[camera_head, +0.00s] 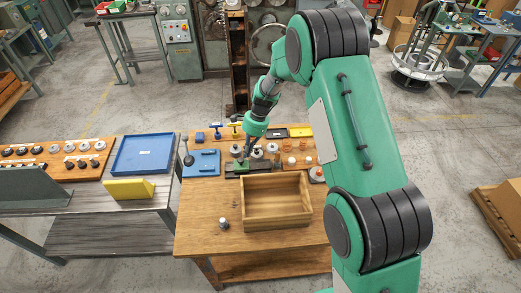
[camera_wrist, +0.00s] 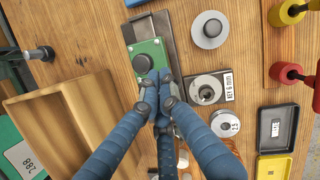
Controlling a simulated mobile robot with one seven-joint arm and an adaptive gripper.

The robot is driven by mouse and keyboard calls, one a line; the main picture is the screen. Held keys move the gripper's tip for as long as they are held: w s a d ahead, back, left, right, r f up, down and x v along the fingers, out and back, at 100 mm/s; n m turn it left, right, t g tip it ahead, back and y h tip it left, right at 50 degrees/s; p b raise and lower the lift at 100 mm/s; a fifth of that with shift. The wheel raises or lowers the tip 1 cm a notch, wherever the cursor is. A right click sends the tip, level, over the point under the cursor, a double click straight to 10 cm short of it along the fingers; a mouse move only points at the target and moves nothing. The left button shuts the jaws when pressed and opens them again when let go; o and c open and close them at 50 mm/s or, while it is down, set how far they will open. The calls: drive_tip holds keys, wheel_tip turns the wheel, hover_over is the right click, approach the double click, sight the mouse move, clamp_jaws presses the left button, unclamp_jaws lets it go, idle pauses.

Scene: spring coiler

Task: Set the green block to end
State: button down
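The green block (camera_wrist: 151,50) sits on a dark grey rail (camera_wrist: 163,25) lying on the wooden table. In the head view the green block (camera_head: 241,167) is small, just behind the open wooden box. In the head view my gripper (camera_head: 244,155) points down at the rail.
The wooden box (camera_head: 277,203) stands close in front of the rail. A blue plate (camera_head: 202,164) lies to its left. In the wrist view, a grey block labelled KEY 6 mm (camera_wrist: 208,88), a washer (camera_wrist: 210,29) and a yellow tray (camera_wrist: 274,167) lie to the right.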

drive_tip(key=a, duration=0.3)
drive_tip(key=shift+a, duration=0.1)
drive_tip(key=shift+w+d+r+p, duration=0.1)
drive_tip(key=shift+w+d+p, duration=0.25)
drive_tip(key=shift+d, duration=0.4)
drive_tip(key=shift+w+d+r, duration=0.1)
drive_tip(key=shift+w+d, duration=0.2)
drive_tip(key=shift+d, duration=0.2)
drive_tip(key=shift+w+d+r, duration=0.1)
drive_tip(key=shift+w+d, duration=0.15)
drive_tip(key=shift+d, duration=0.25)
drive_tip(key=v, duration=1)
drive_tip(key=shift+p, duration=0.45)
